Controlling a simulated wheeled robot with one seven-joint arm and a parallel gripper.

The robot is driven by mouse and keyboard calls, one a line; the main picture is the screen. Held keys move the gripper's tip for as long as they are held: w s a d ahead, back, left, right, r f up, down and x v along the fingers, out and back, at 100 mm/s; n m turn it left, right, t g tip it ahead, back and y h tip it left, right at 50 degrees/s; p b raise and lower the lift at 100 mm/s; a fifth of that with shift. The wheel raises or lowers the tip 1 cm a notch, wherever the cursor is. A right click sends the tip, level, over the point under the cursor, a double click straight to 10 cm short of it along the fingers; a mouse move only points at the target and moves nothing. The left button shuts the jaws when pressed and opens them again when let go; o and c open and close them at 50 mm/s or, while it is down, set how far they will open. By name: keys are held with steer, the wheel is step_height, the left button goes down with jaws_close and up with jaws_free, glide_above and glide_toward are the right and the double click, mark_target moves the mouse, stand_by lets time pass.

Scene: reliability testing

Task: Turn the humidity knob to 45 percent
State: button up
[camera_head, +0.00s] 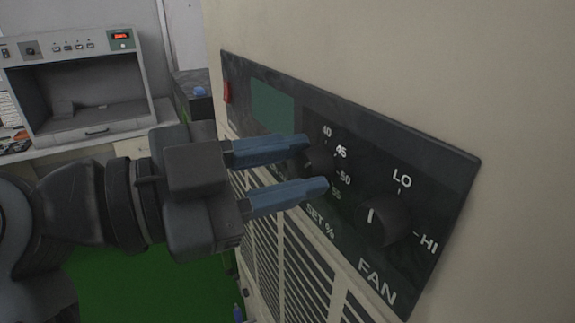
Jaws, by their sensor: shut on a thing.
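The humidity knob (319,159) is a small black knob on the dark control panel (440,160), with marks 40, 45, 50 and 55 around its right side and "SET %" below. My gripper (316,165) comes from the left with its two blue fingers around the knob, one above and one below, shut on it. The fingers hide part of the knob, and I cannot make out its pointer or which mark it faces.
A larger black fan knob (384,219) with LO and HI marks sits right of the humidity knob. A green display (272,107) and a red switch (227,92) are at the panel's left. Vent slats (290,262) lie below. A grey booth (80,90) stands back left.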

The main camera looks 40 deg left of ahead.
steer(key=shift+f, duration=0.1)
steer(key=o, duration=1)
steer(key=shift+o, duration=0.2)
steer(key=b+v, duration=0.2)
steer(key=v, duration=0.6)
steer(key=shift+w, duration=0.1)
